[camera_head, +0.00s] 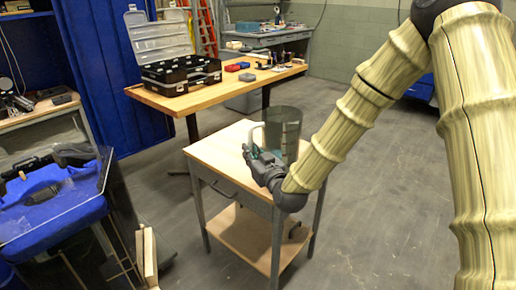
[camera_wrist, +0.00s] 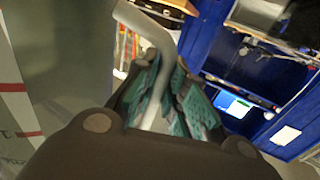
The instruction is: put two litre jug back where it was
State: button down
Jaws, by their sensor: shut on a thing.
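The two litre jug (camera_head: 283,127) is a clear, greyish jug with a pale handle, upright at the small wooden-topped table. In the wrist view its wall (camera_wrist: 70,50) fills the left side, with red markings at the far left. My gripper (camera_head: 262,158) is shut on the jug's handle; in the wrist view the teal finger pads (camera_wrist: 165,100) close around the pale handle (camera_wrist: 150,35). My arm comes in from the right. The jug's base is partly hidden by my gripper and wrist, so I cannot tell whether it touches the tabletop.
The small table (camera_head: 215,150) has bare top on its left and a lower shelf (camera_head: 255,235). Behind it, a larger wooden table (camera_head: 190,102) carries an open black case (camera_head: 180,75) and small red and blue items. A blue case (camera_head: 50,205) stands at left. Open floor lies right.

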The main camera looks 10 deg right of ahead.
jog(key=shift+w+d+f, duration=0.5)
jog(key=shift+w+f, duration=0.25)
jog(key=shift+w, duration=1.25)
jog(key=shift+w+d+f, duration=0.45)
jog(key=shift+w+f, duration=0.35)
jog(key=shift+w, duration=1.15)
jog(key=shift+w+d+f, duration=0.5)
jog(key=shift+w+f, duration=0.25)
jog(key=shift+w, duration=1.25)
jog(key=shift+f+b, duration=0.15)
jog(key=shift+b, duration=0.15)
jog(key=c, duration=1.5)
grip_release()
jog(key=shift+o, duration=0.2)
jog(key=v, duration=1.2)
jog(key=shift+s, duration=0.15)
